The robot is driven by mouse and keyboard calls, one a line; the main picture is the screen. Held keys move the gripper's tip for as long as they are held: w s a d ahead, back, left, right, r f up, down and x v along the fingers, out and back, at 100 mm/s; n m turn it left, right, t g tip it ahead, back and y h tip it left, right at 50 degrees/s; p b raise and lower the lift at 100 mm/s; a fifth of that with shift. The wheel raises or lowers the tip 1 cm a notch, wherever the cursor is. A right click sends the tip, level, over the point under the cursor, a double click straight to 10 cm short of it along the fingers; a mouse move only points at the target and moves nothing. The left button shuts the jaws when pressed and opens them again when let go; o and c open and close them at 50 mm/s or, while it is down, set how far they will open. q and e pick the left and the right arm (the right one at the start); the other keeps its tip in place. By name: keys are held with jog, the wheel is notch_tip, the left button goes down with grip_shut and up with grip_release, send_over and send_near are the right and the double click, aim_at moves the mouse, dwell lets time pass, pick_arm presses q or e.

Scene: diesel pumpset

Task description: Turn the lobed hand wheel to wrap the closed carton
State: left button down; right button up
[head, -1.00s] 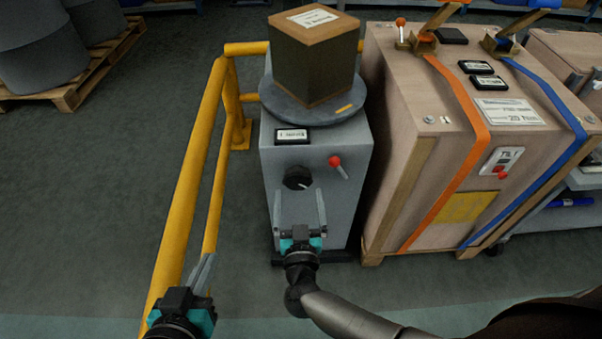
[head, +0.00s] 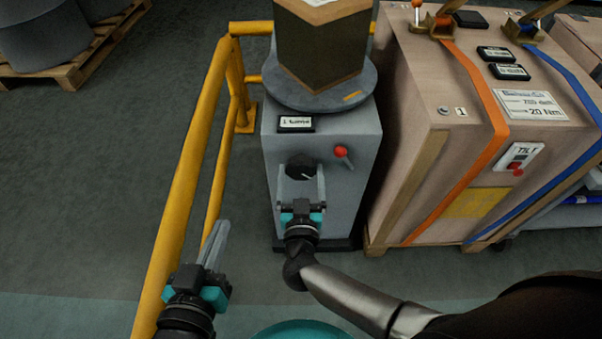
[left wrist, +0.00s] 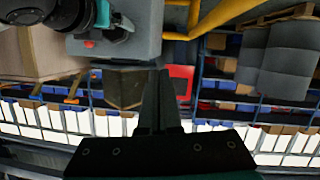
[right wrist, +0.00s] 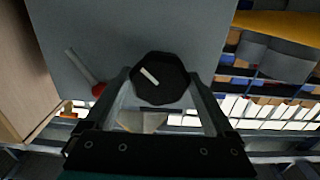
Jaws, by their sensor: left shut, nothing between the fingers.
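The lobed hand wheel (head: 300,166) is a black knob on the front of a grey cabinet (head: 340,200). In the right wrist view the hand wheel (right wrist: 160,78) shows a white pointer line. My right gripper (head: 300,176) is open, its fingers to either side of the wheel; I cannot tell whether they touch it. The carton (head: 322,50), with dark sides and a cardboard-brown top, stands on a round grey turntable (head: 285,95) on the cabinet; its top is partly cut off. My left gripper (head: 217,235) is shut and empty, left of the cabinet near the yellow rail.
A red-knobbed lever (head: 341,152) sits right of the wheel. A yellow rail (head: 185,180) runs along the left. A large wooden crate (head: 430,100) with orange and blue straps stands close on the right.

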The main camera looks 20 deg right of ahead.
jog(key=c, duration=0.7)
jog(key=shift+m, duration=0.4)
